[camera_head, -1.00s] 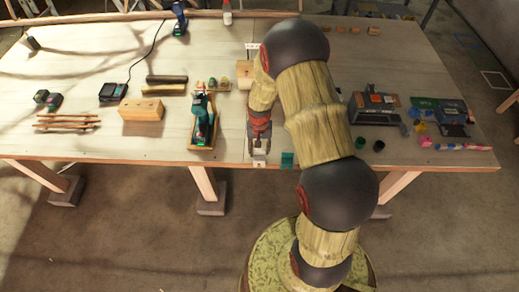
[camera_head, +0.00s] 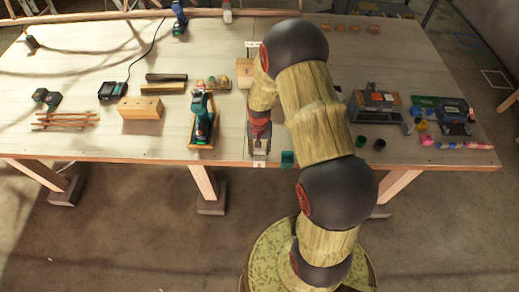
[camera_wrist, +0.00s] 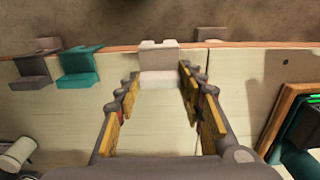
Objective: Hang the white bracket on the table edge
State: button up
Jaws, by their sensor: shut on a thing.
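The white bracket (camera_wrist: 158,66) sits between the fingertips of my gripper (camera_wrist: 159,80), which is shut on it. In the wrist view its far part crosses the orange-brown table edge (camera_wrist: 118,49); whether it is seated on the edge or just above, I cannot tell. In the head view only a small pale piece of the bracket (camera_head: 259,165) shows at the front edge, below my gripper (camera_head: 259,152). A teal bracket (camera_wrist: 80,68) and a grey bracket (camera_wrist: 33,68) are at the same edge, left of the white one in the wrist view.
A green drill in a wooden tray (camera_head: 201,143) stands left of my gripper in the head view. A wooden block (camera_head: 141,108) and thin sticks (camera_head: 66,120) lie farther left. Dark cups (camera_head: 379,144) and a grey-orange machine (camera_head: 374,105) are to the right. Floor lies beyond the edge.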

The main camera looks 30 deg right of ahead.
jog(key=shift+f+b, duration=0.5)
jog(key=shift+f, duration=0.25)
jog(key=o, duration=1.3)
jog(key=shift+r, duration=0.1)
jog(key=shift+r+p, duration=2.15)
jog(key=shift+r, duration=1.3)
